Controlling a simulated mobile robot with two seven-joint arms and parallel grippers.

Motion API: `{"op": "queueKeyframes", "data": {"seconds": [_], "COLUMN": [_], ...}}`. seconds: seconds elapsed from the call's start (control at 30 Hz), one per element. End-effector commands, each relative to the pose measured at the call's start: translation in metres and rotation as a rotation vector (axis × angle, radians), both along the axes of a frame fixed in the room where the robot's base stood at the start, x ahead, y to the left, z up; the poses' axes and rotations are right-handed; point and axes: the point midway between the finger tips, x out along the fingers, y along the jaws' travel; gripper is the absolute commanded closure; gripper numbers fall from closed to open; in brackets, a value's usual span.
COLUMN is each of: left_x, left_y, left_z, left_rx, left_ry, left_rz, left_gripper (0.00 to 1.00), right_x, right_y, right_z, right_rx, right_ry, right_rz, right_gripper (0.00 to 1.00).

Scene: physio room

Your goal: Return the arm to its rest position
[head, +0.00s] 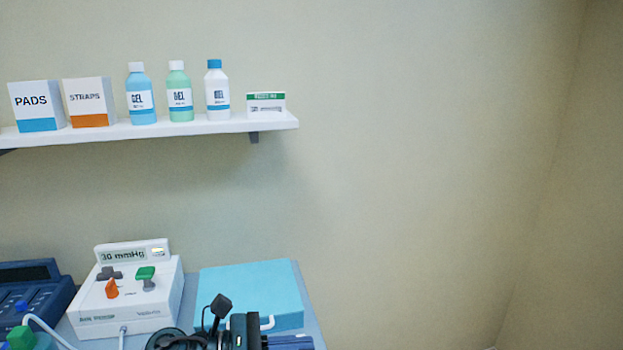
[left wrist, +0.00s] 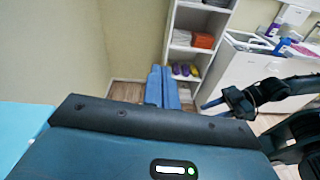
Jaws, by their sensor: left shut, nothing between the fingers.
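My left gripper (head: 304,342) is at the bottom of the head view, just in front of the light-blue case, with its blue fingers pointing right. In the left wrist view its two blue fingers (left wrist: 162,88) lie side by side, shut and empty, beyond the dark palm. The black left wrist and cable show at the bottom centre of the head view; the rest of that arm is out of frame. My right gripper (left wrist: 212,103), a dark arm end with a blue tip, shows at the right of the left wrist view. Its jaw opening cannot be made out.
The light-blue case (head: 250,280) and a white pressure unit (head: 130,300) reading 30 mmHg stand on the grey table (head: 185,300). A dark-blue device (head: 35,285) is at left. A wall shelf (head: 200,128) holds boxes and bottles. Shelving (left wrist: 190,50) and a white cabinet (left wrist: 250,68) stand farther off.

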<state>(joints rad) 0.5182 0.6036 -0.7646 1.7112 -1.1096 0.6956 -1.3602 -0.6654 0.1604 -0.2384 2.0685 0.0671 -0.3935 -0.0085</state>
Motion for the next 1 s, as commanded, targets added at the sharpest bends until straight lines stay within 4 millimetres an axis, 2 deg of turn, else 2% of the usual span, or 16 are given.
{"op": "queueKeyframes", "data": {"seconds": [0.03,0.13,0.27,0.37,0.4,0.5,0.57,0.6,0.7,0.8,1.0], "left_x": [-0.007,-0.008,-0.008,-0.022,-0.032,-0.070,-0.094,-0.111,-0.145,-0.166,-0.175], "left_y": [-0.007,-0.002,0.027,0.058,0.071,0.099,0.111,0.116,0.126,0.131,0.132], "left_z": [-0.002,-0.007,-0.043,-0.091,-0.114,-0.171,-0.198,-0.213,-0.241,-0.254,-0.260], "left_rx": [-0.158,-0.476,-0.893,-1.230,-1.372,-1.720,-1.904,1.947,1.834,1.772,1.743], "left_ry": [0.196,0.609,1.162,1.575,1.734,2.069,2.213,-2.210,-1.976,-1.842,-1.781], "left_rz": [0.072,0.230,0.437,0.602,0.670,0.831,0.914,-0.927,-0.864,-0.826,-0.806], "left_gripper": [1.00,1.00,1.00,1.00,1.00,1.00,1.00,1.00,1.00,1.00,1.00], "right_x": [0.000,-0.002,-0.004,-0.005,-0.006,-0.008,-0.009,-0.009,-0.010,-0.011,-0.011], "right_y": [-0.001,-0.004,-0.008,-0.011,-0.012,-0.015,-0.016,-0.017,-0.018,-0.019,-0.019], "right_z": [-0.003,-0.011,-0.022,-0.029,-0.032,-0.039,-0.043,-0.045,-0.048,-0.050,-0.051], "right_rx": [-0.007,-0.021,-0.039,-0.054,-0.059,-0.071,-0.077,-0.080,-0.088,-0.091,-0.093], "right_ry": [0.006,0.019,0.036,0.049,0.054,0.066,0.072,0.075,0.082,0.085,0.086], "right_rz": [-0.002,-0.005,-0.008,-0.009,-0.010,-0.012,-0.012,-0.013,-0.013,-0.013,-0.014], "right_gripper": [0.64,0.64,0.64,0.64,0.64,0.64,0.64,0.64,0.64,0.64,0.64]}}
